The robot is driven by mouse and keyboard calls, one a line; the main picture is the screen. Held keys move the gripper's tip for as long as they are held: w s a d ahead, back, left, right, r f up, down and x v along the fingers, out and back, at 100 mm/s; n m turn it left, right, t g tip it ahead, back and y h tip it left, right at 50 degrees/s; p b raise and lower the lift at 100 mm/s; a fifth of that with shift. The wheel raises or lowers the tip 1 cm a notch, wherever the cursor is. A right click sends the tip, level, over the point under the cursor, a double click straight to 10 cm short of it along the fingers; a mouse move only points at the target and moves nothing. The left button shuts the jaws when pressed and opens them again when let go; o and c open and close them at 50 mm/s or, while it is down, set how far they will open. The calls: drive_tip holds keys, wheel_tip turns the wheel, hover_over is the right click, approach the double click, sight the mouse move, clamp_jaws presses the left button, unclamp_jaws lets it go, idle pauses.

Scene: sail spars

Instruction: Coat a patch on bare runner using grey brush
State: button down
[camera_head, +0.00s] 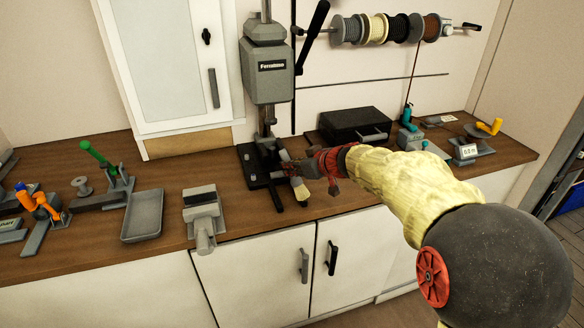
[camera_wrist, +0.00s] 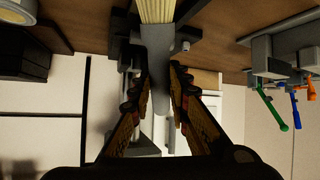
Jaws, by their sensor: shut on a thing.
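My gripper (camera_head: 318,166) is above the wooden counter, just right of the drill press base. In the wrist view my gripper (camera_wrist: 157,82) is shut on a grey handle, which is the grey brush (camera_wrist: 158,50). Its cream bristles (camera_wrist: 153,9) show at the top of that view, beyond the fingertips. In the head view the brush (camera_head: 302,190) is small and partly hidden by my gripper. I cannot tell whether its bristles touch anything. I cannot single out the bare runner for certain; a dark bar (camera_head: 98,201) lies at the left by the green-handled clamp.
The drill press (camera_head: 268,75) stands close behind my gripper. A grey vise (camera_head: 203,210) and a shallow grey tray (camera_head: 142,215) lie left. A green-handled clamp (camera_head: 100,157) and orange-handled tool (camera_head: 40,200) stand farther left. A black case (camera_head: 353,124) sits behind. Spools (camera_head: 385,28) hang above.

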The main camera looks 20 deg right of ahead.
idle(0.8)
drive_tip(key=shift+w+f+b, duration=0.1)
drive_tip(key=shift+w+b, duration=0.8)
drive_tip(key=shift+w, duration=0.6)
drive_tip(key=shift+w+b, duration=0.75)
drive_tip(key=shift+w, duration=0.8)
drive_tip(key=shift+w+b, duration=0.5)
drive_tip(key=shift+w, duration=0.95)
drive_tip(key=shift+s+b, duration=0.1)
drive_tip(key=shift+b, duration=0.2)
